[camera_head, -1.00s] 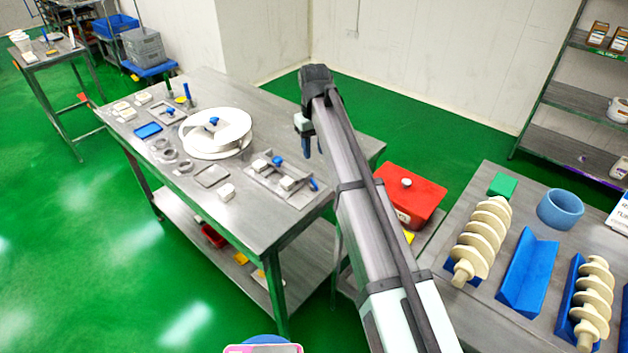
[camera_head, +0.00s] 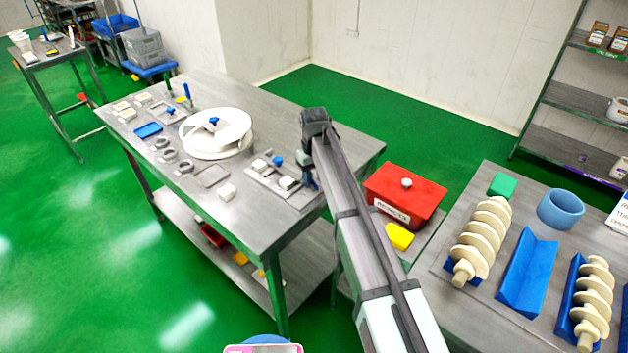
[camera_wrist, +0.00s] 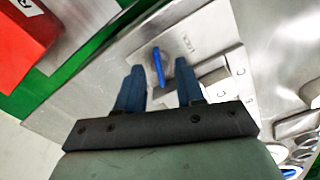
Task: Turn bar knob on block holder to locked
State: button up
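The bar points roughly up and down in that picture. My gripper (camera_wrist: 159,64) is open, its two blue fingers on either side of the bar, with visible gaps. I cannot tell how far above it they are.
A white round disc assembly (camera_head: 217,133) stands left of the holder on the table (camera_head: 260,225). A red box (camera_head: 405,190) and a yellow block (camera_head: 399,236) sit to the right, lower down. A second table at the right holds cream augers (camera_head: 484,235) and a blue ring (camera_head: 561,208).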

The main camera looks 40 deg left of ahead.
jog(key=shift+f, duration=0.6)
jog(key=shift+c, duration=0.2)
grip_shut()
